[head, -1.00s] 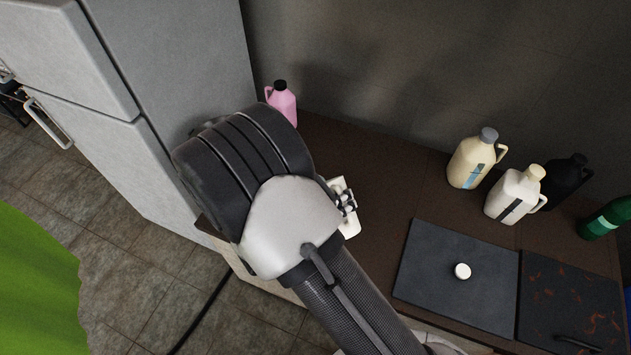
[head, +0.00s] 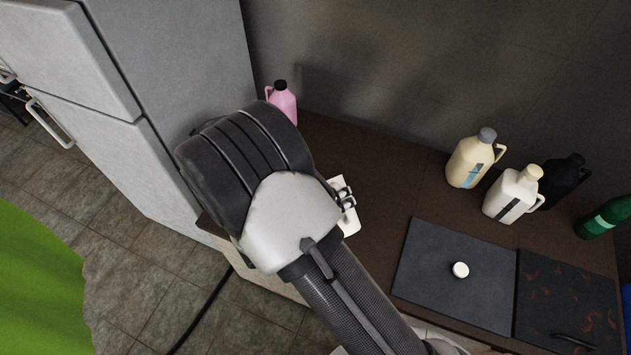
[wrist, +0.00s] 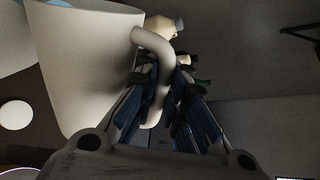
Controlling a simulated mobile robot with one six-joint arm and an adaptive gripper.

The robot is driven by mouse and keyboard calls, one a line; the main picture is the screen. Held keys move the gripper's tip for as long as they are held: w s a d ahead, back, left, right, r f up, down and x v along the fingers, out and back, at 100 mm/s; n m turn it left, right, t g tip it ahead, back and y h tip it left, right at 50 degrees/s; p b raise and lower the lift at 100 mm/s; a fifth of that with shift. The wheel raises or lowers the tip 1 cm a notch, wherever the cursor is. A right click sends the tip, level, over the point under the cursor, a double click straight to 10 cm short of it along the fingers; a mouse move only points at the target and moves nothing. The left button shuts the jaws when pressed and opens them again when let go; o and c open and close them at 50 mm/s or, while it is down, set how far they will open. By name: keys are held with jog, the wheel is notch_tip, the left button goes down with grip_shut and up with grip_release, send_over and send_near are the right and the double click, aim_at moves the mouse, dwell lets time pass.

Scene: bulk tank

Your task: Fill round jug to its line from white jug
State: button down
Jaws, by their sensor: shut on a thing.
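My gripper (head: 346,197) is mostly hidden behind my own arm in the head view. In the wrist view its fingers (wrist: 168,95) are shut on the curved handle of a large white jug (wrist: 85,70). Only a small pale part of this jug (head: 350,222) shows in the head view, beside the fingers; its mouth and any liquid are hidden. I cannot tell which thing is the round jug, and I see no fill line. A rounded cream jug (head: 468,162) with a grey cap and a blue strip stands at the back of the counter.
A squarer white jug (head: 512,198), a black jug (head: 563,180) and a green bottle (head: 606,217) stand at the right. A pink jug (head: 284,104) stands by the fridge (head: 180,70). A white round piece (head: 460,270) lies on a dark slab (head: 430,262). The middle counter looks clear.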

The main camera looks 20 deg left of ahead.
jog(key=shift+w+a+r+n+g+p, duration=0.2)
jog(key=shift+r+p, duration=0.15)
jog(key=shift+p, duration=0.2)
jog(key=shift+w+a+r+n+g+p, duration=0.1)
jog(key=shift+w+r+n+p, duration=0.1)
jog(key=shift+r+p, duration=0.25)
dwell(0.9)
jog(key=shift+w+a+r+n+h+p, duration=0.3)
jog(key=shift+w+a+r+n+p, duration=0.15)
jog(key=shift+p, duration=0.6)
dwell(1.0)
jog(key=shift+s, duration=0.1)
